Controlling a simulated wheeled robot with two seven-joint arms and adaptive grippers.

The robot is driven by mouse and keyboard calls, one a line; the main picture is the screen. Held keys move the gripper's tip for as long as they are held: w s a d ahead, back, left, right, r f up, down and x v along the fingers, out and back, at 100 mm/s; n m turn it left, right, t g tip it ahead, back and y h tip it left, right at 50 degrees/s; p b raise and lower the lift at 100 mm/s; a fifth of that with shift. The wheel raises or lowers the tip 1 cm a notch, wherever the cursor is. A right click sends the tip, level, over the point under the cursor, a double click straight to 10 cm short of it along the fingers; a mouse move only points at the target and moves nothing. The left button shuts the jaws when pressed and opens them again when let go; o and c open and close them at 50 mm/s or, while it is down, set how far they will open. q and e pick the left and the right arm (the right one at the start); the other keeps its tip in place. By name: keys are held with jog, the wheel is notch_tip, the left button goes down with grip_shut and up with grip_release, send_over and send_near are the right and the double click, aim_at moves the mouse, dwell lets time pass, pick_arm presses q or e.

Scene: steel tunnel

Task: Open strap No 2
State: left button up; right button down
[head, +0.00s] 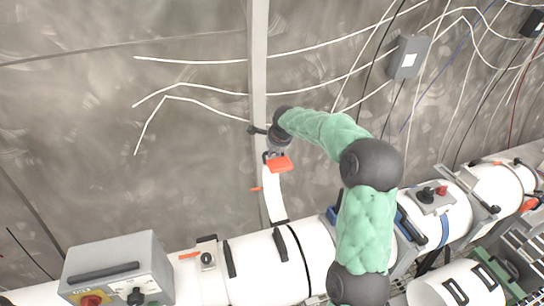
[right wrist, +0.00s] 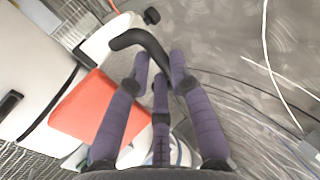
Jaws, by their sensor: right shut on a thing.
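A white strap (head: 273,196) stands up from the white cylinder (head: 262,268), its lower end at the cylinder's top. A red-orange tab (head: 280,165) is at its upper end; the tab shows large in the right wrist view (right wrist: 88,112). My right gripper (head: 276,146) is at this upper end, above the cylinder. In the right wrist view its purple fingers (right wrist: 160,80) are around a bent black handle (right wrist: 138,40), and they are shut on it. No number on the strap is readable. My left gripper is not in view.
A grey box (head: 118,268) with a red knob stands at lower left. Black latches and a small lever (head: 207,258) sit along the cylinder. More white cylinders and a grey block (head: 437,198) are at right. Cables and a vertical beam (head: 258,60) run along the wall behind.

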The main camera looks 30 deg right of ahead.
aim_at(278, 164)
jog(key=s, duration=0.1)
jog(key=s+b, duration=0.1)
jog(key=s+r+b, duration=0.1)
jog(key=shift+a, duration=0.3)
jog(key=shift+s+a+r, duration=0.1)
jog(key=shift+s+a, duration=0.1)
jog(key=shift+s, duration=0.25)
jog(key=c, duration=1.4)
grip_release()
jog(key=v, duration=1.2)
jog(key=shift+s, duration=0.15)
jog(key=shift+f, duration=0.2)
